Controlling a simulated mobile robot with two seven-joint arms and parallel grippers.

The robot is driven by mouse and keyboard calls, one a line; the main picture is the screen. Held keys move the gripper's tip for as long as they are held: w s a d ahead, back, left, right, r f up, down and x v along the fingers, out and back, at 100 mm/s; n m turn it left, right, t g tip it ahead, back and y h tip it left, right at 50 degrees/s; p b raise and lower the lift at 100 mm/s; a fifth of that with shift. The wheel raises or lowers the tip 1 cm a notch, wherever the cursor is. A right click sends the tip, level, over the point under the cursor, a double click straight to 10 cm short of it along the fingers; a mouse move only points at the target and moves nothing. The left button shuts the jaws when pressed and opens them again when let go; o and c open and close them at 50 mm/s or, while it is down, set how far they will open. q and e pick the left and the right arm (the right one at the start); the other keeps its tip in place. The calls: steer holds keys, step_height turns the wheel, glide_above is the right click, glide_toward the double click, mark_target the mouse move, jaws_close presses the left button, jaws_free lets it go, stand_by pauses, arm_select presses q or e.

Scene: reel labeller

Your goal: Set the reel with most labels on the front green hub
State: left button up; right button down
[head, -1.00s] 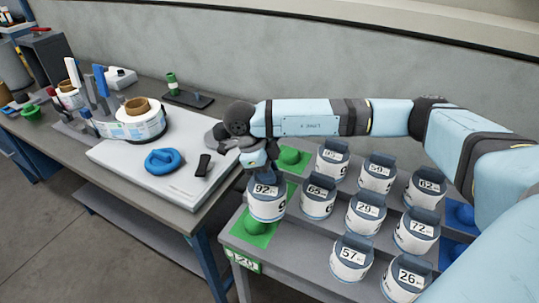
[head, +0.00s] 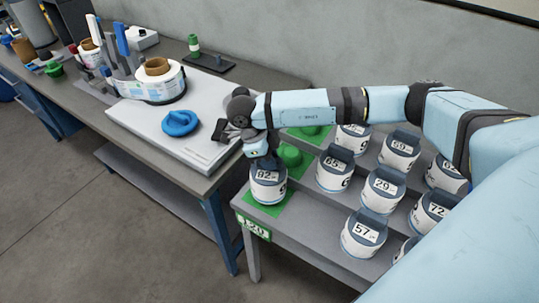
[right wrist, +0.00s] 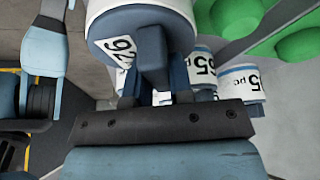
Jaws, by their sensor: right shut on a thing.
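The reel marked 92 (head: 267,184), white with a dark blue-grey top and upright handle, is upright over the front green pad (head: 270,211) at the stand's left end. It hides the front hub; I cannot tell whether it is fully seated. My right gripper (head: 263,160) is above it, shut on its handle. In the right wrist view, the 92 reel (right wrist: 140,22) is close, with its handle between the fingers (right wrist: 153,85). No other readable reel shows a higher number. My left gripper is not in view.
A bare green hub (head: 289,155) stands just behind the 92 reel, another green pad (head: 308,132) farther back. Reels 65 (head: 334,172), 29 (head: 382,189) and 57 (head: 363,233) stand close on the right. The workbench (head: 205,178) is on the left.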

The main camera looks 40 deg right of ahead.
steer(key=shift+f, duration=0.8)
steer(key=shift+b, duration=0.4)
stand_by(0.5)
steer(key=shift+f+b, duration=0.5)
steer(key=shift+f, duration=0.1)
steer(key=c, duration=1.3)
jaws_free()
steer(key=p+v, duration=0.4)
steer(key=v, duration=0.7)
steer(key=shift+p, duration=0.3)
